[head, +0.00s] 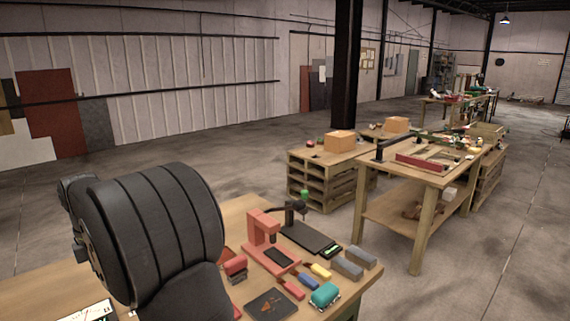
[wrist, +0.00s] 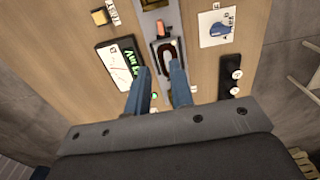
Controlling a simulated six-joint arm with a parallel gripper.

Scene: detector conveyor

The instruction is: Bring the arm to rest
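My gripper (wrist: 159,69) shows in the wrist view with its two blue fingers apart and nothing between them. It hangs above a wooden bench top (wrist: 200,77). Beyond the fingertips is a narrow grey conveyor-like strip (wrist: 147,5) with a dark item with a reddish outline (wrist: 165,45) and a small orange piece (wrist: 160,28) on it. The fingers partly cover the strip. In the head view a large dark part of my arm fills the lower left; my gripper is not visible there.
In the wrist view, a display panel (wrist: 120,62) lies left of the strip; a printed card (wrist: 217,28) and a dark block with two knobs (wrist: 231,75) lie right. The head view shows a bench with a red press-like device (head: 265,240), a teal item (head: 325,295) and small tools.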

